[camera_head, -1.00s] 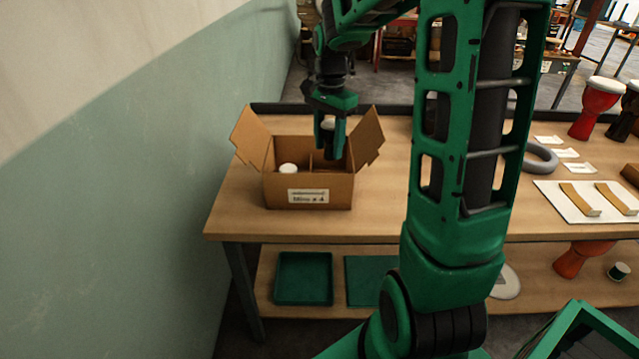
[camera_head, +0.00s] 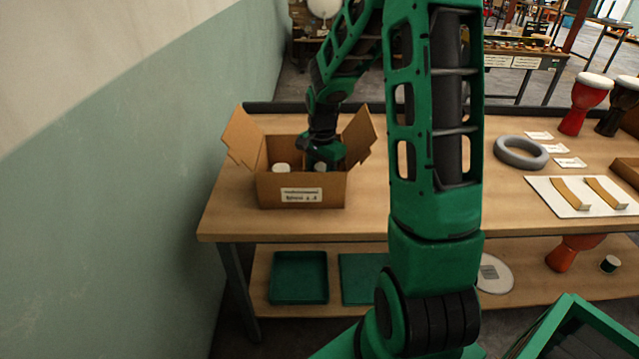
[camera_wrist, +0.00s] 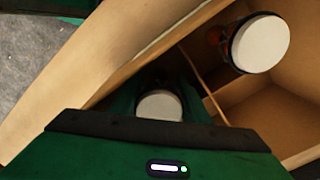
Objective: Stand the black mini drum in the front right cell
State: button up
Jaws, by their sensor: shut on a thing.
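The open cardboard box (camera_head: 262,190) stands on the table and has thin dividers (camera_wrist: 190,70) inside. My gripper (camera_head: 323,158) reaches down into the right side of the box. In the wrist view my gripper (camera_wrist: 162,88) is shut on the black mini drum (camera_wrist: 160,106). Its white head faces the camera, its body looks dark, and its lower part is hidden.
Another mini drum with a white head (camera_head: 281,168) stands in the left part of the box; its reddish body shows in the wrist view (camera_wrist: 215,38). The box flaps (camera_head: 358,135) stand open at both sides. A grey ring (camera_head: 521,152) lies to the right.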

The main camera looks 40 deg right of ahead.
jog(key=o, duration=0.8)
jog(key=shift+c, duration=0.2)
notch_tip(320, 180, up, 12)
jog(key=shift+r, duration=0.1)
jog(key=shift+a, duration=0.1)
dwell(0.4)
